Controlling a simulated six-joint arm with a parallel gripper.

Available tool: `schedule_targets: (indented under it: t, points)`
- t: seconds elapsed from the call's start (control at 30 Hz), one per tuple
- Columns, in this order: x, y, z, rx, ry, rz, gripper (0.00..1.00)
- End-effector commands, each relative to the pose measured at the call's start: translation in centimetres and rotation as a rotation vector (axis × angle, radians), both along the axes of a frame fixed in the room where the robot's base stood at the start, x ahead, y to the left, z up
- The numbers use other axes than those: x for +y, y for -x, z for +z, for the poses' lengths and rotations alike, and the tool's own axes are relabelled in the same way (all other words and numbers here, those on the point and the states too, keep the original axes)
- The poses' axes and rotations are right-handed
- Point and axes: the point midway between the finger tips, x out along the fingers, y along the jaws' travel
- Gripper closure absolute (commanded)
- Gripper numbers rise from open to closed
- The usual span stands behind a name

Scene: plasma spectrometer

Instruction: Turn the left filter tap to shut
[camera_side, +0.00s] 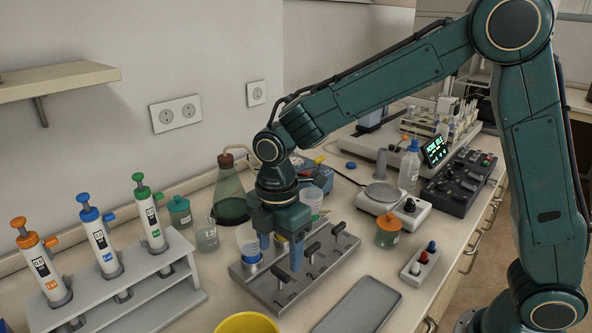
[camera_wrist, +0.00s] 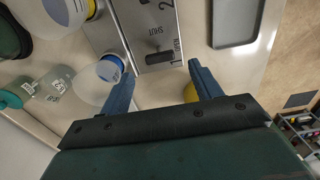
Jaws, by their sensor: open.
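The grey metal filter block (camera_side: 335,258) carries a row of dark tap handles on its top. In the wrist view its plate (camera_wrist: 150,22) shows the numbers 1 and 2 and the word SHUT, upside down. The left tap's dark handle (camera_wrist: 159,57) lies beside the number 1, roughly crosswise on the plate. My gripper (camera_wrist: 162,65) is open and empty, its two fingers on either side of this handle. I cannot tell the fingertips' exact height above the plate.
A yellow bowl (camera_side: 247,323) and a grey tray (camera_side: 358,305) lie in front. A pipette rack (camera_side: 180,290) stands left, a flask (camera_side: 228,185) behind.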

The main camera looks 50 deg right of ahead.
Motion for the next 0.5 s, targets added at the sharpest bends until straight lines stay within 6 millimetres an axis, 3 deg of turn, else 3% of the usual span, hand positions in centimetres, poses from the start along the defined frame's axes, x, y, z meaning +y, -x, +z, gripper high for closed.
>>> schedule_targets:
  t: [0.2, 0.5]
  points:
    - [0.0, 0.0, -3.0, 0.002, 0.001, 0.0, 0.36]
    - [0.0, 0.0, -4.5, 0.0, 0.0, 0.0, 0.36]
